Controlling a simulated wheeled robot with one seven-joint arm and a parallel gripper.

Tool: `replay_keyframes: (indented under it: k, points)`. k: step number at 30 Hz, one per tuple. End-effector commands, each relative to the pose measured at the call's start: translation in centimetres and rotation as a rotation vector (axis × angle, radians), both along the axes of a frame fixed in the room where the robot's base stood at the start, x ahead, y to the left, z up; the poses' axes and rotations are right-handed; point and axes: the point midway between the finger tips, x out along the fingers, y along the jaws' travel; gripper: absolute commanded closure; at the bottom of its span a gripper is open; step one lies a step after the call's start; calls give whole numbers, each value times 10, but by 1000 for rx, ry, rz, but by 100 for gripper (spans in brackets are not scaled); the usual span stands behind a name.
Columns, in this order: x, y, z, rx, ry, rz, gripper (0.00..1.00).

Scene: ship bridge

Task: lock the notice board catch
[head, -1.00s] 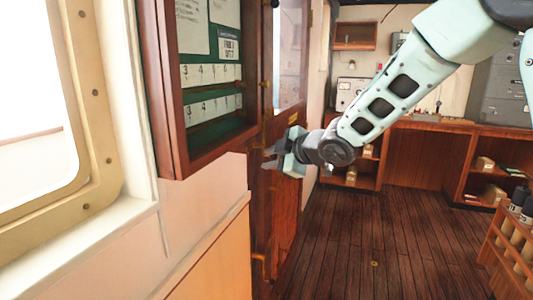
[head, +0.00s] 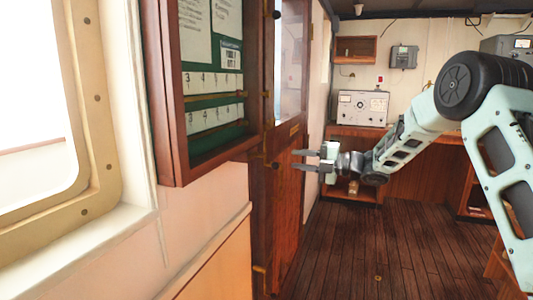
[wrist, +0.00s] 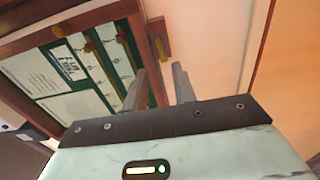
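The notice board (head: 205,172) is a wooden-framed case on the left wall with a green backing and white papers. Its frame also shows in the wrist view (wrist: 91,14), tilted. Small brass fittings (head: 265,93) sit along its right side; I cannot tell for sure which is the catch. In the wrist view a brass knob (wrist: 160,49) sits on a wooden strip just beyond my fingers. My gripper (head: 298,160) is open and empty, fingers pointing left, right of the board and below its lower edge in the picture. No contact with the board shows.
A wooden door (head: 288,190) with a window stands beyond the board. A window frame (head: 97,150) is at the far left. A wooden counter (head: 345,131) with a grey instrument box (head: 363,108) is at the back. The plank floor (head: 340,250) is clear in the middle.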

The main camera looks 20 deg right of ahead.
Motion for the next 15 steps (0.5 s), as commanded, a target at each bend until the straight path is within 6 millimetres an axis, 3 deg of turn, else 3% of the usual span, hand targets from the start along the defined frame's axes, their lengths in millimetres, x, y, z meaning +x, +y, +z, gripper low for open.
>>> replay_keyframes:
  k: [9, 15]
  points:
    - [39, 55, 3, 1, 0, 2, 73]
    - [57, 78, 1, 0, 1, 0, 73]
